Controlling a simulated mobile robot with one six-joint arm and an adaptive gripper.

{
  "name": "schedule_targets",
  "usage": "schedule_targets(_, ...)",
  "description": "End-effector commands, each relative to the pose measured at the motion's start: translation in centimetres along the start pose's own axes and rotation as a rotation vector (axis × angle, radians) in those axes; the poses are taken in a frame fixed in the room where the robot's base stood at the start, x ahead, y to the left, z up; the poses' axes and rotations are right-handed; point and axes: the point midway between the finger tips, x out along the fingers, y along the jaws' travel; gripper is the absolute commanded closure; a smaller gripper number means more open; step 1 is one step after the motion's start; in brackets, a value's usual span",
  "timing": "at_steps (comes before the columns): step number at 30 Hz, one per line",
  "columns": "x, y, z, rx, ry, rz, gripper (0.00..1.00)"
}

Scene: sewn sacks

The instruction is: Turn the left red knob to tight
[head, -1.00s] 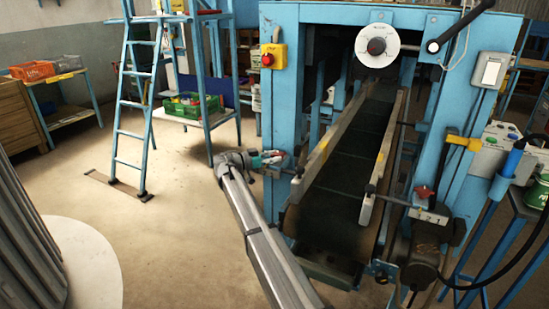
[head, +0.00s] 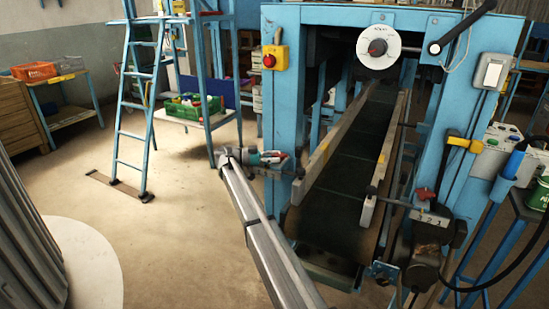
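My gripper (head: 270,158) is at the left post of the blue machine, at the end of my arm reaching up from below. It is small here, and I cannot tell whether its fingers are open or shut. A small red part, apparently the left red knob (head: 283,160), shows at the fingertips and is partly hidden by them. Whether they touch it, and how the knob is turned, cannot be made out. A similar red knob (head: 425,194) sits on the right side of the conveyor, apart from my gripper.
The dark conveyor belt (head: 350,170) runs between two side rails. A red button on a yellow box (head: 268,58) is above my gripper. A white dial (head: 388,46) is at the top. A blue ladder (head: 133,120) stands left. Floor left of my arm is clear.

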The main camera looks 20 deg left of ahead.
Motion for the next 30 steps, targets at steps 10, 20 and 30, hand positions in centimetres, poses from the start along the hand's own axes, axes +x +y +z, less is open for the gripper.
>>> schedule_targets(10,0.2,0.0,0.0,0.000,0.000,0.001,0.13)
schedule_targets(20,-0.2,0.0,0.0,0.000,0.000,0.000,0.13)
schedule_targets(30,-3.4,-0.1,0.0,0.000,0.000,-0.001,0.13)
